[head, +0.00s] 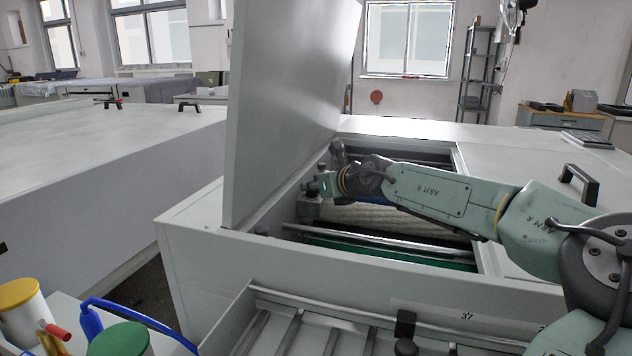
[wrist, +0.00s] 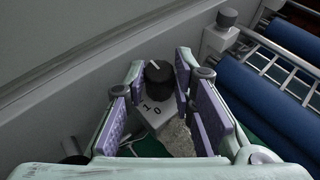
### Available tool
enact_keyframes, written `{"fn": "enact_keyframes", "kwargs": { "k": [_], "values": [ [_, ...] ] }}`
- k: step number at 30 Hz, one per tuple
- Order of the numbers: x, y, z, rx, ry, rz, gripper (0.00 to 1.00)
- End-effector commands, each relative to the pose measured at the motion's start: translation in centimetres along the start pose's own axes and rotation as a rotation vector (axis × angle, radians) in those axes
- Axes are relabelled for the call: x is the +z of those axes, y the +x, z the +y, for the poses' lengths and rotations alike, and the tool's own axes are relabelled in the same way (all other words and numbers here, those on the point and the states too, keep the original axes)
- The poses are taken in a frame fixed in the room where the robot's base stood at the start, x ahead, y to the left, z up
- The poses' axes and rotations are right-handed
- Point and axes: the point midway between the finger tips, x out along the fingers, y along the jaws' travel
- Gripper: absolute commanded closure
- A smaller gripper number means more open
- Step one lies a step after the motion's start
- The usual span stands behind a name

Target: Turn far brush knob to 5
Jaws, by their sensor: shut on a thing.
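A black round knob (wrist: 158,82) with a white pointer line on its top sits on a pale block in the wrist view. The digits 1 and 0 show on the block, on the near side of the knob. The other scale numbers are hidden.
A second dark knob (wrist: 227,17) stands on a block beside blue rollers (wrist: 265,95). The raised lid (head: 285,100) stands close left of my gripper. A pale brush roller (head: 380,217) and a metal bar (head: 380,240) lie in the bay.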

Motion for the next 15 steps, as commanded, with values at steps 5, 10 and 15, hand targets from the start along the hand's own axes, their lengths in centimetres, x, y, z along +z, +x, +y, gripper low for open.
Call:
{"fn": "enact_keyframes", "kwargs": {
  "k": [5, 10, 15],
  "values": [
    [0.47, -0.42, -0.08, -0.044, 0.021, -0.001, 1.0],
    [0.2, -0.42, 0.11, -0.056, 0.031, -0.011, 1.0],
    [0.03, -0.35, 0.13, -0.057, 0.033, -0.014, 1.0]
  ]
}}
